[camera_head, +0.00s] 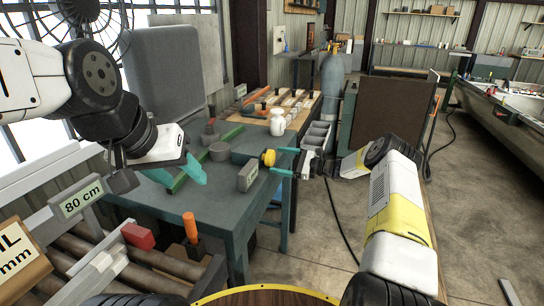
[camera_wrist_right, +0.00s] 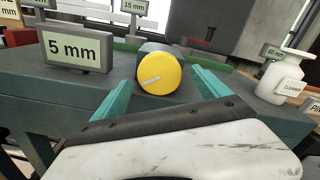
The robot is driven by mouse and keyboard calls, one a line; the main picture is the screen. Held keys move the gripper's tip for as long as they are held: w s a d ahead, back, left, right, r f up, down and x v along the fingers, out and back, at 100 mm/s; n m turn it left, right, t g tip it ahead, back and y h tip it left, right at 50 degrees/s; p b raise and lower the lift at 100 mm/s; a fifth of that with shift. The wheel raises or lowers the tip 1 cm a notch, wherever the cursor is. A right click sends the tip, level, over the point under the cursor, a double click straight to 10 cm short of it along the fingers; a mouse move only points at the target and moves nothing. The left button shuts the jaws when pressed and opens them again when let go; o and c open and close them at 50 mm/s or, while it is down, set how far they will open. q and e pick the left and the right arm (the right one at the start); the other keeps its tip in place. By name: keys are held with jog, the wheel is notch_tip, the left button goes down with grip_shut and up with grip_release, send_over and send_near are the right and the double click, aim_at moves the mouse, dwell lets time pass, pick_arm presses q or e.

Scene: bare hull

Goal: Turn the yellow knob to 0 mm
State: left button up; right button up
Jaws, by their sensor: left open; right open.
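The yellow knob (camera_head: 268,158) sits at the table's near right edge, on a dark round body. In the right wrist view the knob (camera_wrist_right: 160,73) faces me, with a short pale mark slanting across its face. A grey sign reading "5 mm" (camera_wrist_right: 75,48) stands to its left; it also shows in the head view (camera_head: 248,176). My right gripper (camera_head: 281,162) is open, with its teal fingers apart on either side of the knob in the picture; I cannot tell whether they touch it. My left gripper (camera_head: 186,172) hangs at the left over the table, away from the knob.
A "15 mm" sign (camera_wrist_right: 135,7) stands behind the knob. Concrete floor is open at the right.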

jog(key=v, duration=0.5)
